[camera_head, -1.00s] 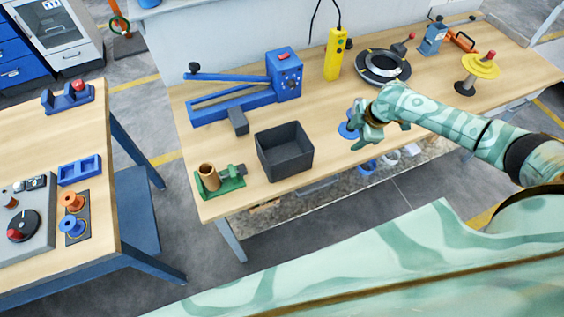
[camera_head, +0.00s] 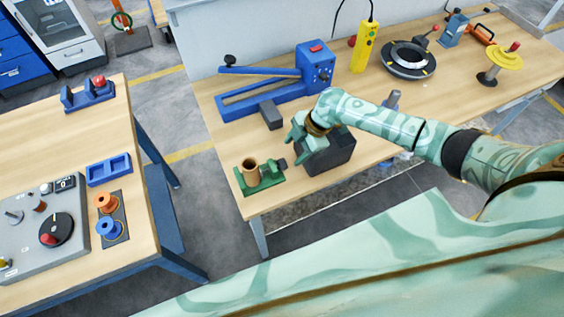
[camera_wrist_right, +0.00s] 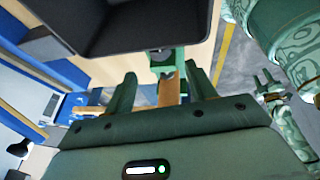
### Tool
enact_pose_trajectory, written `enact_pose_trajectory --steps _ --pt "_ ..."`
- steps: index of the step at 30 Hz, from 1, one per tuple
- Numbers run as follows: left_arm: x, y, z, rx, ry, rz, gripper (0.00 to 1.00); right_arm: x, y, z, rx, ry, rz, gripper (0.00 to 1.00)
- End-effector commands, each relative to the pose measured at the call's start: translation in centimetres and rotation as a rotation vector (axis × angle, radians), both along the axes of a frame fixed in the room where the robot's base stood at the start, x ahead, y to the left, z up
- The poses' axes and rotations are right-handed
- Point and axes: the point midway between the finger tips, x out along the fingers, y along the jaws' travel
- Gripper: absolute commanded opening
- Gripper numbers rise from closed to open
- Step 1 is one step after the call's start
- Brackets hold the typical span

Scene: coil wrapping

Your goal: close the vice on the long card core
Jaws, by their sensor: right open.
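The green vice (camera_head: 264,183) stands at the near left end of the long bench. The brown card core (camera_head: 250,167) stands upright in it. The vice's dark handle end (camera_head: 280,163) faces right, towards my right gripper (camera_head: 300,140). That gripper is open beside the handle, over the left part of the dark bin, apart from the vice. In the right wrist view the vice (camera_wrist_right: 164,59) shows beyond the open fingers (camera_wrist_right: 163,90). A brown patch between them may be the core or wood. Part of what looks like my left gripper (camera_wrist_right: 268,82) shows at the right, too small to read.
The dark open bin (camera_head: 330,158) is just right of the vice, below my right forearm. A blue long-armed tool (camera_head: 265,92) stands behind. A yellow box (camera_head: 361,52) and a black ring (camera_head: 408,60) are further right. A side table (camera_head: 130,215) lies left across a gap.

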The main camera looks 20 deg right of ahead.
Motion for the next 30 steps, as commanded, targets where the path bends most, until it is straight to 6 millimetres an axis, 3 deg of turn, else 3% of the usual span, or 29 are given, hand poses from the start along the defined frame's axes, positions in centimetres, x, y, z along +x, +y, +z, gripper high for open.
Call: enact_pose_trajectory --steps 3,9,15,23,28,30 --pt "0.0 1.0 -0.8 0.013 0.0 -0.001 0.45 0.4 1.3 -3.0 0.002 0.002 -0.001 0.56" --pt "0.1 1.6 -1.7 0.021 0.0 0.003 0.45 1.1 2.6 -6.3 0.0 0.001 -0.002 0.56" --pt "0.1 1.5 -2.1 0.019 0.001 0.004 0.45 1.3 3.1 -7.6 -0.001 0.0 -0.001 0.56" --pt "0.2 1.2 -2.0 0.015 0.0 0.005 0.45 1.3 3.2 -7.6 0.0 -0.001 0.0 0.56" --pt "0.2 1.1 -2.0 0.014 -0.001 0.005 0.45 1.3 3.2 -7.6 0.0 -0.001 0.0 0.11" --pt "0.2 1.1 -2.0 0.014 -0.001 0.005 0.45 1.3 3.2 -7.6 -0.001 -0.001 -0.001 0.11"
